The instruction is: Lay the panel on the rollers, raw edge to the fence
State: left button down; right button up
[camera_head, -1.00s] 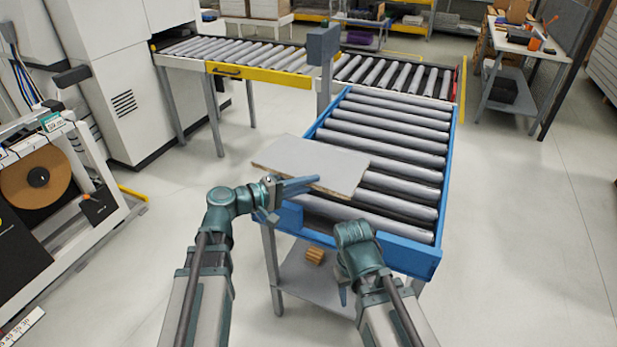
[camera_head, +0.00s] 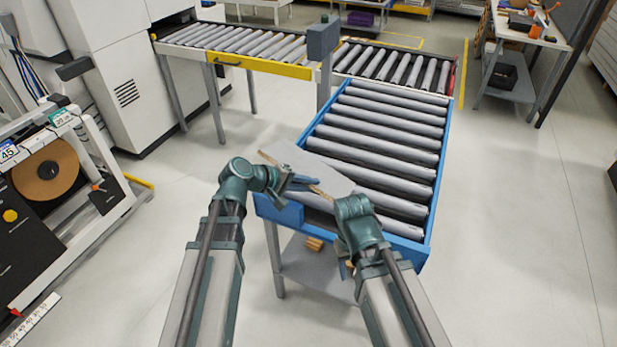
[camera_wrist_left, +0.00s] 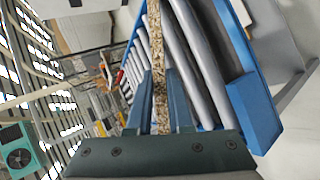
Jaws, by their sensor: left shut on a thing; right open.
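The panel (camera_head: 317,168) has a pale grey face and a brown speckled raw edge. It is over the near left corner of the blue-framed roller table (camera_head: 428,215). I cannot tell whether it touches the rollers (camera_head: 378,146). My left gripper (camera_head: 305,188) is shut on the panel at its raw edge, which faces my arm. In the left wrist view the speckled edge (camera_wrist_left: 156,45) runs between the two fingers (camera_wrist_left: 160,100). My right gripper (camera_head: 346,268) is open and hangs low at the table's near end, mostly hidden behind its own wrist. I cannot single out the fence.
A grey box on a post (camera_head: 323,40) stands by the roller table's far left corner. A second roller conveyor with a yellow rail (camera_head: 258,72) crosses behind. Small wooden blocks (camera_head: 315,243) lie on the lower shelf.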

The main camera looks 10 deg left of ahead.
pick_arm(q)
jog(key=r+g+y+p, duration=0.1)
jog(key=y+p, duration=0.1)
jog(key=p, duration=0.2)
jog(key=r+g+y+p, duration=0.1)
jog(key=g+y+p, duration=0.1)
jog(key=p, duration=0.1)
jog(key=r+g+y+p, duration=0.1)
jog(key=y+p, duration=0.1)
jog(key=p, duration=0.2)
jog(key=shift+w+d+r+p, duration=0.1)
jog(key=shift+w+r+p, duration=0.1)
jog(key=shift+r+p, duration=0.1)
jog(key=shift+s+r+g+y+p, duration=0.1)
jog(key=shift+g+y+p, duration=0.5)
jog(key=shift+g+y, duration=0.4)
jog(key=shift+s, duration=0.1)
pick_arm(e)
notch_tip(320, 180, up, 14)
jog(key=shift+f, duration=0.25)
